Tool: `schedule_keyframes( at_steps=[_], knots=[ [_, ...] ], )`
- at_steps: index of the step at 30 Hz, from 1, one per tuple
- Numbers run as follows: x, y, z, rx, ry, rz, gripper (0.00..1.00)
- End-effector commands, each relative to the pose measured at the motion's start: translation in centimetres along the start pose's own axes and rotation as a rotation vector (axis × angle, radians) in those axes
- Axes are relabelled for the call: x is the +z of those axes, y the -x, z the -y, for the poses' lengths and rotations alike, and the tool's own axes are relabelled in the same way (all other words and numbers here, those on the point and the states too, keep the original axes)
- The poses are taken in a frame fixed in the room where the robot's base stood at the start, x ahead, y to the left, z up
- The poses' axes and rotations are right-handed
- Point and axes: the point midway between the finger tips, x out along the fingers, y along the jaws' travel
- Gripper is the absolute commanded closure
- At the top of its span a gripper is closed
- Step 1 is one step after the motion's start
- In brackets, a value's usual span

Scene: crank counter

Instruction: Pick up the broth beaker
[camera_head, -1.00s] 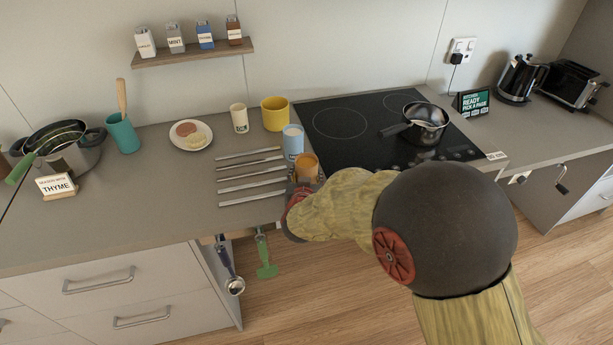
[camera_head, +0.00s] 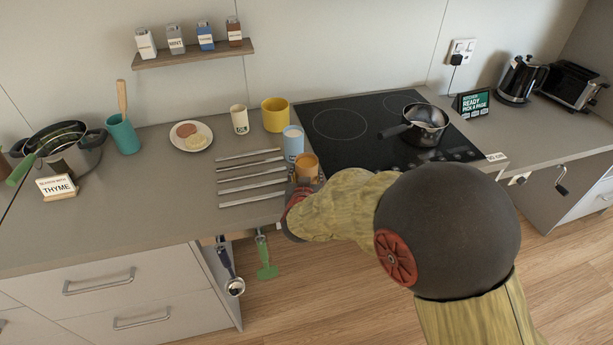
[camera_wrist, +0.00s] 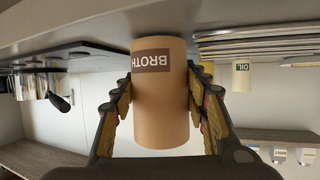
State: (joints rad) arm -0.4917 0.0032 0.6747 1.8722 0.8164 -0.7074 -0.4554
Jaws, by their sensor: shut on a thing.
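The broth beaker (camera_wrist: 161,105) is a tan-orange cylinder with a brown label reading BROTH, upside down in the wrist view. In the head view the beaker (camera_head: 307,166) is by the counter's front edge, beside the hob. My gripper (camera_wrist: 160,108) is shut on the beaker, one finger on each side of it. In the head view my gripper (camera_head: 300,190) is mostly hidden by my own arm. I cannot tell whether the beaker's base touches the counter.
A light blue beaker (camera_head: 293,145) stands just behind the broth beaker. A yellow mug (camera_head: 275,114) and an oil beaker (camera_head: 240,120) are further back. Several metal bars (camera_head: 250,177) lie to the left. The black hob (camera_head: 340,135) with a saucepan (camera_head: 425,122) is to the right.

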Motion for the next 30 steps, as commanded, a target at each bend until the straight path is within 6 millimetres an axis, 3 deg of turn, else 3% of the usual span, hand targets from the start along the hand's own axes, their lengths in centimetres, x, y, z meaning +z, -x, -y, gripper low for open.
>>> schedule_keyframes(
  at_steps=[11, 30],
  knots=[
    [-2.7, 1.1, 0.0, 0.000, -0.002, -0.004, 0.93],
    [-5.8, 7.0, -0.6, -0.001, -0.001, -0.004, 0.93]
  ],
)
